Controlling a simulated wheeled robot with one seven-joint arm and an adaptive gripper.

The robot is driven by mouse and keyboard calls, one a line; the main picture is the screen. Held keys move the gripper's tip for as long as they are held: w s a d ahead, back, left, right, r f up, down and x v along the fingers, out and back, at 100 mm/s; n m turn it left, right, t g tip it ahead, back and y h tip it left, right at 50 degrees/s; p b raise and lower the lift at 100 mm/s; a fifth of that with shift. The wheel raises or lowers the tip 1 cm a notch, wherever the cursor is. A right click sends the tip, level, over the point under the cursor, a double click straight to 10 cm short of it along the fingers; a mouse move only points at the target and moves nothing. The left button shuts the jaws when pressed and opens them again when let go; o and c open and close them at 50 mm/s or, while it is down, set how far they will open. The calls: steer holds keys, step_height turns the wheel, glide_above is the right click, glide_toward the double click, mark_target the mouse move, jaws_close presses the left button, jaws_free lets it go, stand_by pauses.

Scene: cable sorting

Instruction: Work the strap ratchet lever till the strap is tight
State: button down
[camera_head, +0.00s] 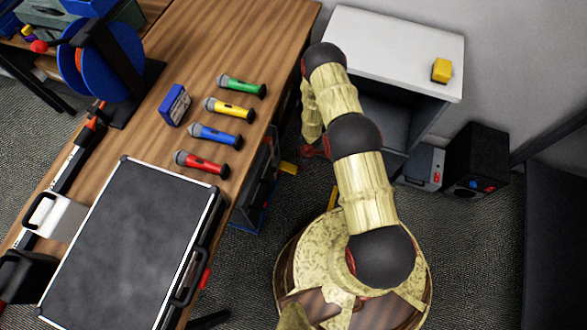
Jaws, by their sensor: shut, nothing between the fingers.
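My arm bends over to the right of the table, and its end hangs down by the table's right side. My gripper (314,148) shows there as a small dark red shape, partly behind my arm, shut and empty. It is apart from everything on the table top. I cannot clearly make out a strap ratchet. A long dark and white strip with orange parts (75,160) lies along the table's left side, and a pale plate with a black loop handle (52,214) sits near its lower end. I cannot tell whether either is the strap or its lever.
A black case (125,240) with silver edges covers the near table. Green (240,86), yellow (229,109), blue (215,135) and red (201,164) microphones lie beyond it. A blue reel (100,60) stands at back left. A white cabinet (390,45) stands right.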

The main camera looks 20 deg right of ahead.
step_height(320, 180, up, 11)
steer(key=d, duration=0.1)
steer(key=shift+s, duration=0.15)
steer(key=shift+f, duration=0.1)
stand_by(0.9)
